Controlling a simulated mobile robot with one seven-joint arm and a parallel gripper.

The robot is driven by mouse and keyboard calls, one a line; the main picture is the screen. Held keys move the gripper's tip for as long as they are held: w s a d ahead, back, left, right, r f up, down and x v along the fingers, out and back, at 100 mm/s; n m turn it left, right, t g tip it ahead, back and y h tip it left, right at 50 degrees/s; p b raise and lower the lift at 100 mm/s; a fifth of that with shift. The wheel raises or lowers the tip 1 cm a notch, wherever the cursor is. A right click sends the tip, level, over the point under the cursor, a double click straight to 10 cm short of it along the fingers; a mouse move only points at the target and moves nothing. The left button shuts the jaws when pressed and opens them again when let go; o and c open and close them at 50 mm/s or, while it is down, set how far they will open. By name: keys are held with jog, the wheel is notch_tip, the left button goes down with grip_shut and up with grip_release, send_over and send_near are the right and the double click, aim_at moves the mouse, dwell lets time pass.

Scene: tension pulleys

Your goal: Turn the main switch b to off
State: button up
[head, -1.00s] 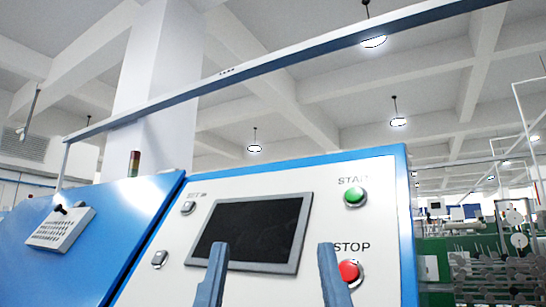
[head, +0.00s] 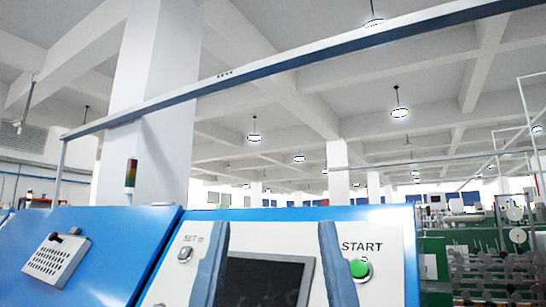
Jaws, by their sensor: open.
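My gripper (head: 272,226) is open and empty, with its two fingers upright in front of the control panel at the bottom of the head view. The white control panel (head: 290,225) with a blue frame carries a dark screen (head: 262,282), partly behind the fingers. A green START button (head: 360,269) is just right of the right finger. A small silver switch marked SET (head: 185,254) is left of the left finger. No label reading main switch b is legible. A small dark knob (head: 56,237) sits at the top of a grey perforated plate (head: 58,261) on the blue cabinet at left.
The blue cabinet (head: 110,235) stands left of the panel, with a signal tower (head: 131,175) behind it. A long blue and white beam (head: 290,65) crosses overhead. Green machinery (head: 480,255) stands at the right. The space above the panel is clear.

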notch_tip(320, 180, up, 6)
jog(key=p, duration=0.5)
notch_tip(320, 180, up, 7)
jog(key=p, duration=0.7)
jog(key=shift+a+r, duration=0.1)
dwell(0.5)
